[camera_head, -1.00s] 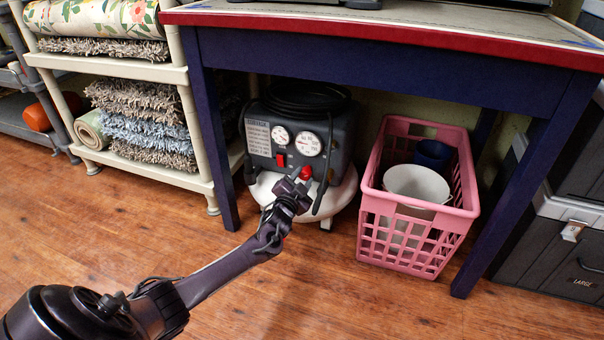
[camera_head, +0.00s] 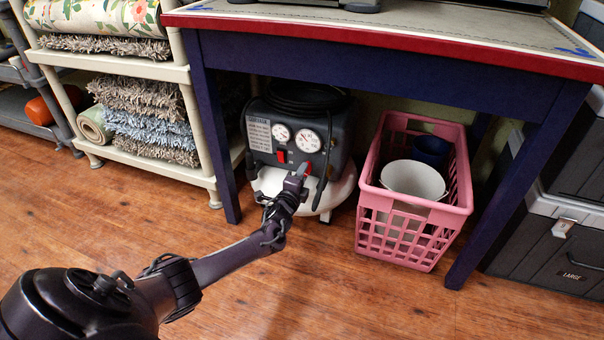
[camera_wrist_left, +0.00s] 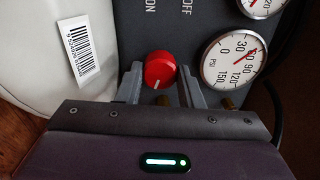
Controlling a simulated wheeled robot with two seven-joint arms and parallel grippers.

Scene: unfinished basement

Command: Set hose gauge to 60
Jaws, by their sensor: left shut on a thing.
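A dark compressor (camera_head: 341,135) on a white tank (camera_head: 335,193) stands under the table. Its panel has two round white gauges. The larger gauge (camera_head: 307,140) is marked in PSI; in the left wrist view (camera_wrist_left: 232,60) its red needle points up and right, near 60. The smaller gauge (camera_head: 281,133) is cut off at the top of that view. My left gripper (camera_head: 299,172) is at the panel, shut on the red knob (camera_wrist_left: 160,69), with one finger on each side of it. The knob's white mark points down and slightly left. My right gripper is out of view.
A red switch (camera_head: 281,156) sits left of the knob. A pink basket (camera_head: 403,236) with buckets stands right of the compressor. Blue table legs (camera_head: 217,130) flank the space. A shelf with rugs (camera_head: 150,97) is at left, dark cases (camera_head: 563,255) at right.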

